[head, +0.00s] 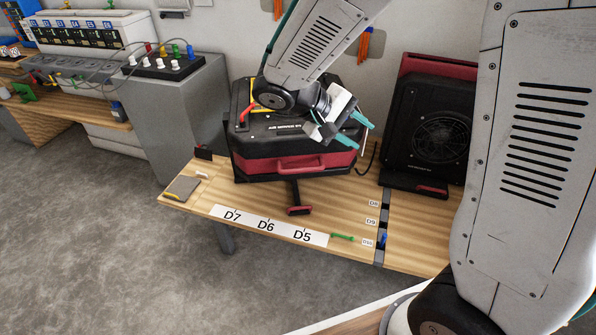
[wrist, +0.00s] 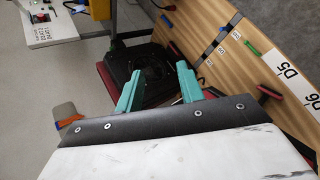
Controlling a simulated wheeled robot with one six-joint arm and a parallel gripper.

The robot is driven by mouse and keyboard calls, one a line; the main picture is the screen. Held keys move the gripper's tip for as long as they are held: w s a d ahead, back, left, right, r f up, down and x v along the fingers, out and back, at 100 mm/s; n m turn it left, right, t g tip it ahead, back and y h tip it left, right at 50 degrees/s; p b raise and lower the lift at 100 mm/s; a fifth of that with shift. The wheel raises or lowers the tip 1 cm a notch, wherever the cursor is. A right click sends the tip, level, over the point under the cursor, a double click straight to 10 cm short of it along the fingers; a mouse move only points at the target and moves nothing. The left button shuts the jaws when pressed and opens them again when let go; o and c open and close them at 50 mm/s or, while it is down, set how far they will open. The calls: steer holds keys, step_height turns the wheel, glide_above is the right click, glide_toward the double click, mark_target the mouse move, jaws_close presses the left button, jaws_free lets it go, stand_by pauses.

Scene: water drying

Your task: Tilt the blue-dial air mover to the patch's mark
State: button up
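A black air mover with a red band (head: 290,165) sits in the middle of the wooden table. A second black and red air mover (head: 428,130) stands upright at the right, its round fan grille facing forward. I cannot make out a blue dial on either. My gripper (head: 362,130) is above the right side of the middle air mover, its teal fingers apart and empty. In the wrist view the gripper (wrist: 160,68) points towards a black air mover (wrist: 150,85); whether it touches anything is unclear. A white strip (head: 267,227) reads D7, D6, D5. I cannot tell which mark is the patch's.
A red-ended black lever (head: 299,210) juts from below the middle air mover. Labels D8, D9 and D10 (head: 368,242) run beside a dark slot. A green piece (head: 342,237) and a blue piece (head: 383,240) lie near the front edge. A grey cabinet (head: 180,110) stands left.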

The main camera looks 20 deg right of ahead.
steer(key=w+a+f+n+t+h, duration=0.35)
steer(key=w+a+f, duration=0.25)
steer(key=w+f, duration=0.5)
steer(key=n+t, duration=0.4)
steer(key=t, duration=0.3)
glide_toward(295, 173)
steer(key=x, duration=0.4)
steer(key=shift+w+d+m, duration=0.1)
steer(key=shift+d+m, duration=0.05)
steer(key=shift+m, duration=0.1)
steer(key=x, duration=0.7)
jaws_close()
steer(key=shift+f, duration=0.1)
